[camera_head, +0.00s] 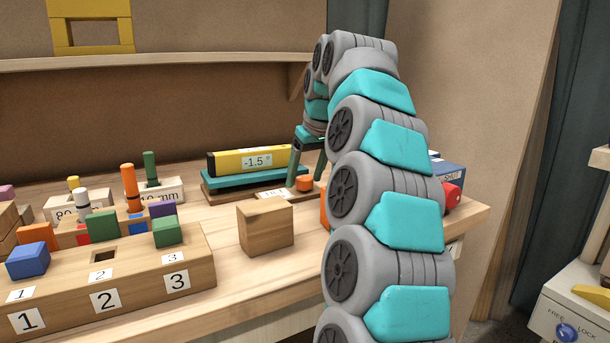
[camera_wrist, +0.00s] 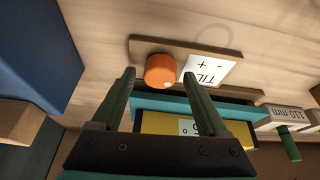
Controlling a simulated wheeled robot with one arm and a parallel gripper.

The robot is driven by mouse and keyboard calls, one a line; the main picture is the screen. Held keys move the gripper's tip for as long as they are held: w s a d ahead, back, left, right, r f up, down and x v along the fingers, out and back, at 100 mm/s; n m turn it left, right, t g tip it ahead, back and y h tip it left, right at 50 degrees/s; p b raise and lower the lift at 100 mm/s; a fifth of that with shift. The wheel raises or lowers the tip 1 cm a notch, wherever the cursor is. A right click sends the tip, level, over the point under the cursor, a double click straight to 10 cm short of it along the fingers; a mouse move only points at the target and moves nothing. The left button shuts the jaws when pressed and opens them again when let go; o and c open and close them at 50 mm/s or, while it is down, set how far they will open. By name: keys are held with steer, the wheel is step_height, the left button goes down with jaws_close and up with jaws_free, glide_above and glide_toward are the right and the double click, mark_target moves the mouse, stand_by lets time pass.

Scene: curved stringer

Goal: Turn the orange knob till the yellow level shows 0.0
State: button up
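The orange knob (camera_head: 304,184) sits on a small wooden plate with a "TILT" label, in front of the yellow level; it also shows in the wrist view (camera_wrist: 160,70). The yellow level (camera_head: 222,163) lies on a teal bar, and its display (camera_head: 257,161) reads -1.5°. In the wrist view the level (camera_wrist: 160,124) is partly hidden by my fingers. My gripper (camera_wrist: 158,73) is open, with one finger on each side of the knob in the picture. In the head view my gripper (camera_head: 306,178) is just above or around the knob; I cannot tell whether it touches.
A plain wooden block (camera_head: 265,227) stands in front of the level. A blue box (camera_head: 449,172) and a red knob (camera_head: 452,195) are right, behind my arm.

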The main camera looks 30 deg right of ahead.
jaws_close()
stand_by(0.4)
steer(key=shift+m, duration=0.4)
steer(key=shift+f+m+h+b, duration=0.1)
steer(key=shift+m+h+b, duration=0.4)
steer(key=shift+m+b, duration=0.4)
steer(key=m+h, duration=0.1)
steer(key=m, duration=0.2)
steer(key=shift+a+m+b, duration=0.15)
steer(key=shift+m+b, duration=0.2)
steer(key=shift+m, duration=0.05)
steer(key=shift+m+g+h, duration=0.4)
steer(key=shift+m+h, duration=0.2)
steer(key=shift+m, duration=0.6)
steer(key=shift+w+m+g+h+p, duration=0.1)
steer(key=shift+m+g+h+p, duration=0.3)
steer(key=shift+m, duration=1.1)
